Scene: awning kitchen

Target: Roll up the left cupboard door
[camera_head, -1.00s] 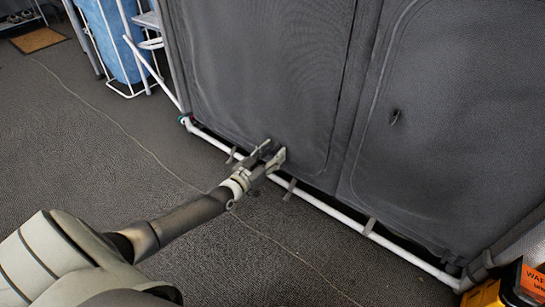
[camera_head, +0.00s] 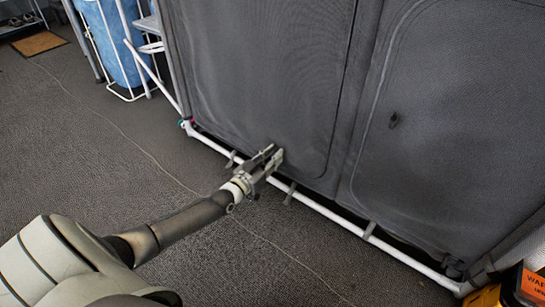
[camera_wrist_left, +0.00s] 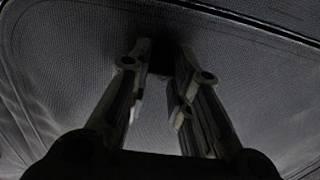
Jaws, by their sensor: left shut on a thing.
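The left cupboard door (camera_head: 262,70) is a dark grey fabric panel with a rounded lower right corner, hanging down over the cupboard front. My left gripper (camera_head: 274,156) is at the lower part of this door. In the left wrist view the fingers (camera_wrist_left: 160,62) reach to a small dark tab (camera_wrist_left: 162,58) on the fabric and are shut on it. The tab is mostly hidden by the fingers and shadow. The right cupboard door (camera_head: 455,130) hangs flat, with a small dark pull tab (camera_head: 394,120). My right gripper is not in view.
A white tube frame (camera_head: 330,210) runs along the cupboard's bottom at the floor. A blue bag in a white rack (camera_head: 122,45) stands at the upper left. A yellow and black box with an orange label (camera_head: 510,288) is at the lower right.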

